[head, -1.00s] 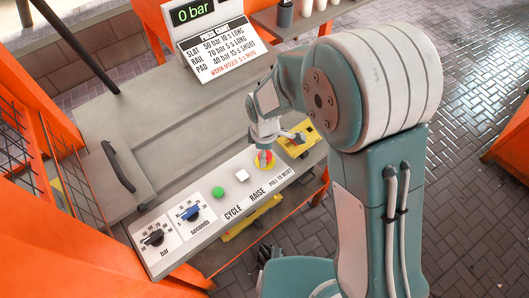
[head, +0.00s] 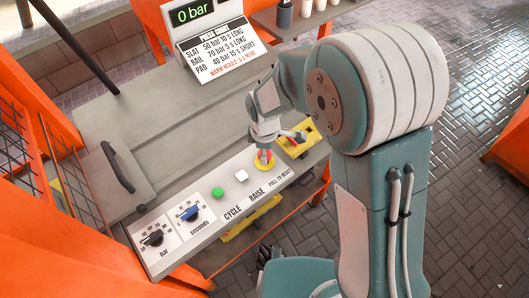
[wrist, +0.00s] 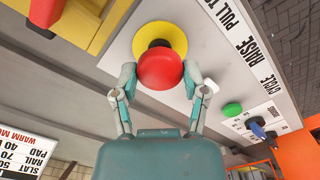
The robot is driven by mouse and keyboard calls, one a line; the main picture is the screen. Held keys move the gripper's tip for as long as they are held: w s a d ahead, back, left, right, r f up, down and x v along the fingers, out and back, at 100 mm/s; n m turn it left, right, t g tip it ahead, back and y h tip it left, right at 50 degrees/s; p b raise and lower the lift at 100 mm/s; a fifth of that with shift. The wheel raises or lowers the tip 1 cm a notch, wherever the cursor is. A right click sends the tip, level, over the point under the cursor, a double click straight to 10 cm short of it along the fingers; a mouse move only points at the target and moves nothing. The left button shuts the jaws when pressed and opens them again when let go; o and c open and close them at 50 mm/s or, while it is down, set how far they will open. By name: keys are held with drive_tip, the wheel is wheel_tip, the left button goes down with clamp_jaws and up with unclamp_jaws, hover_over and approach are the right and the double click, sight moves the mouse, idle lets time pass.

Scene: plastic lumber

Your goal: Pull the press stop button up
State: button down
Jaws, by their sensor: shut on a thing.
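The red press stop button (wrist: 160,70) is a round mushroom head in front of a yellow disc (wrist: 158,38). A black stem (wrist: 159,44) shows between head and disc in the wrist view. My gripper (wrist: 160,83) is shut on the button, one fingertip at each side of the red head. In the head view my gripper (head: 265,143) points down at the button (head: 263,155), on the right part of the panel by the "PULL TO RESET" label. The fingers partly hide the red head there.
Left along the panel are a white raise button (head: 241,175), a green cycle button (head: 217,193), a blue seconds knob (head: 189,213) and a black bar knob (head: 152,238). A yellow box with a red part (head: 298,138) stands close right.

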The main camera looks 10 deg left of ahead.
drive_tip(key=shift+c, duration=0.5)
unclamp_jaws()
drive_tip(key=shift+a+r, duration=0.1)
drive_tip(key=shift+a, duration=0.05)
wheel_tip(320, 180, up, 12)
drive_tip(key=shift+w, duration=0.1)
